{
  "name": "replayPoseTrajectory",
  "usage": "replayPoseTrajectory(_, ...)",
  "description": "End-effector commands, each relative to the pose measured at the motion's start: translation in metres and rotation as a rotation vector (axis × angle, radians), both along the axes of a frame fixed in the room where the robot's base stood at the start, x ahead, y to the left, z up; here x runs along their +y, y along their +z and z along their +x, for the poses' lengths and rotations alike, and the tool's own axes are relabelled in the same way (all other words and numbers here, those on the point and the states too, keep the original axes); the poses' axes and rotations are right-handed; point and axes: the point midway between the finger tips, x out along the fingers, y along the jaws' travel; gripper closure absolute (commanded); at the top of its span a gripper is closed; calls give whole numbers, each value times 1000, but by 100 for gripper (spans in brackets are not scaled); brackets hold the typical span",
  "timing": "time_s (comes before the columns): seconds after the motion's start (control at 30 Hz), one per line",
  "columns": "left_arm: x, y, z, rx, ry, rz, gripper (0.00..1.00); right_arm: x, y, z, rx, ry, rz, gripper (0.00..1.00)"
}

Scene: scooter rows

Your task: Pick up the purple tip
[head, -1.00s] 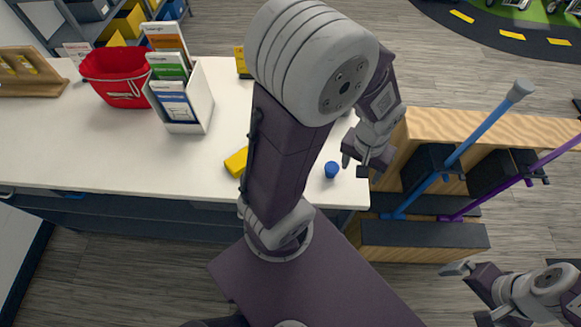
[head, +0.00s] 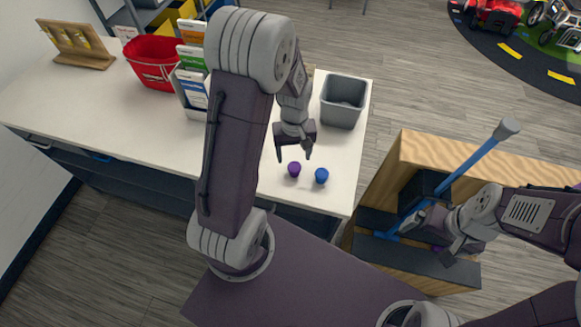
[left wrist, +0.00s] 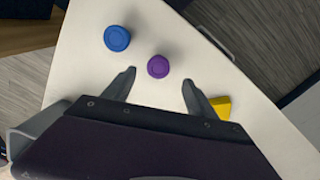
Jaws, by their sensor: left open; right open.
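The purple tip (head: 294,169) is a small round cap on the white table near its front edge. In the left wrist view the purple tip (left wrist: 158,66) lies just beyond and between the fingertips, apart from both. My left gripper (head: 294,157) is open and empty behind the tip in the head view; its two fingers (left wrist: 155,78) also show in the left wrist view. A blue tip (head: 321,176) stands beside the purple one, and also shows in the left wrist view (left wrist: 117,38). My right gripper (head: 428,235) is open in front of the scooter rack.
A grey bin (head: 343,101) stands at the table's right end. A brochure holder (head: 196,108), a red basket (head: 153,62) and a wooden stand (head: 75,44) are further left. A blue scooter pole (head: 460,170) rises from the rack. A yellow object (left wrist: 221,106) lies near the left gripper.

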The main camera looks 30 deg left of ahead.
Motion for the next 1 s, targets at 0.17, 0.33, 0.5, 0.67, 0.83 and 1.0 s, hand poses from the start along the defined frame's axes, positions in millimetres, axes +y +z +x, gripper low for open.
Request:
replayPoseTrajectory(0.17,-1,-28,-1,6,-1,-1,34,0,5,0,0,0,0,0)
replayPoseTrajectory(0.33,0,-35,0,1,-1,0,34,0,6,0,0,0,0,0)
replayPoseTrajectory(0.5,0,-58,-1,8,-1,-1,34,0,16,0,0,0,0,0)
replayPoseTrajectory(0.67,0,-82,0,4,-2,0,34,0,18,0,0,0,0,0)
replayPoseTrajectory(0.83,0,-86,1,1,-2,-1,34,0,17,0,0,0,0,0)
replayPoseTrajectory(1.0,0,-86,1,0,-2,0,56,0,17,0,0,0,0,0)
